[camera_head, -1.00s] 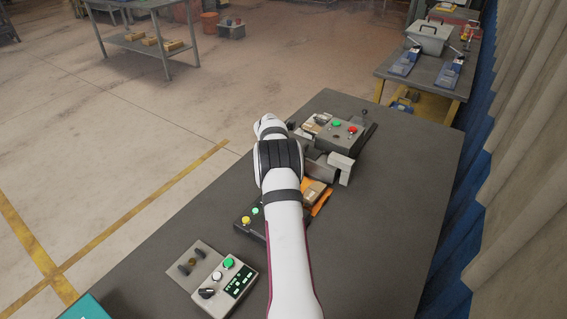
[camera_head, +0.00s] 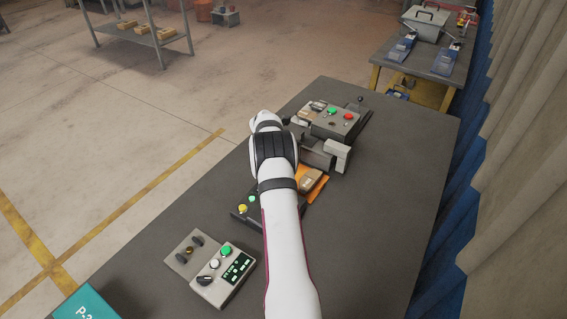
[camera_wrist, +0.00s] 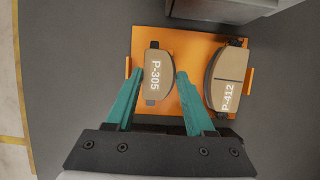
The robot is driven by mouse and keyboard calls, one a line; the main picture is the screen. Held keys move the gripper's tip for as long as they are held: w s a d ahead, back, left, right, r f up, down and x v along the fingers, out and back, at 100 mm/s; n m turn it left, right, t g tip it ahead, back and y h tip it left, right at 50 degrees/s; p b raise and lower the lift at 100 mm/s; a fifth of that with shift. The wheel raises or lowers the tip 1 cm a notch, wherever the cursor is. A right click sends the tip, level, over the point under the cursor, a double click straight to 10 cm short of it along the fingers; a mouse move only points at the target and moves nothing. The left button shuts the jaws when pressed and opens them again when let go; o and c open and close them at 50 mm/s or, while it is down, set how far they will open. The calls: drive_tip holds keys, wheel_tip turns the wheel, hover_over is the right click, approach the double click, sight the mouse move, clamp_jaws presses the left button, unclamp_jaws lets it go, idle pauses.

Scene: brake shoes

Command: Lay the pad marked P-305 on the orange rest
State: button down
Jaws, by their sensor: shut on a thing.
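The pad marked P-305 (camera_wrist: 157,77) is tan with dark ends and shows in the wrist view between the teal fingers of my gripper (camera_wrist: 157,78), which is shut on it. It is over the left part of the orange rest (camera_wrist: 190,45); I cannot tell whether it touches the rest. A second pad marked P-412 (camera_wrist: 223,80) lies on the right part of the rest. In the head view, the orange rest (camera_head: 320,187) shows partly, with one tan pad on it, and my arm hides the gripper.
A grey fixture (camera_head: 327,153) stands just beyond the rest. A box with green and red buttons (camera_head: 333,117) is farther off. A control panel with a display (camera_head: 225,273) and a teal sign (camera_head: 85,306) are at the near left. The right side of the bench is clear.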

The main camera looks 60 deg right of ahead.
drive_tip(key=shift+c, duration=0.9)
unclamp_jaws()
drive_tip(key=shift+f, duration=0.1)
drive_tip(key=v, duration=1.4)
drive_tip(key=shift+r, duration=0.4)
drive_tip(key=shift+o, duration=0.7)
drive_tip(key=shift+a+r, duration=0.3)
drive_tip(key=shift+r, duration=0.05)
drive_tip(key=shift+o, duration=0.2)
drive_tip(key=m, duration=0.2)
drive_tip(key=a+r+m, duration=0.1)
drive_tip(key=m, duration=0.1)
drive_tip(key=a+m+y, duration=0.1)
drive_tip(key=m, duration=0.1)
drive_tip(key=shift+w+a+r+m, duration=0.2)
drive_tip(key=shift+a+r+m, duration=0.05)
drive_tip(key=shift+r+m, duration=0.1)
drive_tip(key=a+r+m+y, duration=0.2)
drive_tip(key=a+m, duration=0.3)
drive_tip(key=m, duration=0.6)
wheel_tip(320, 180, down, 9)
drive_tip(key=d, duration=0.1)
drive_tip(key=shift+w+d+f, duration=0.25)
drive_tip(key=shift+w, duration=0.15)
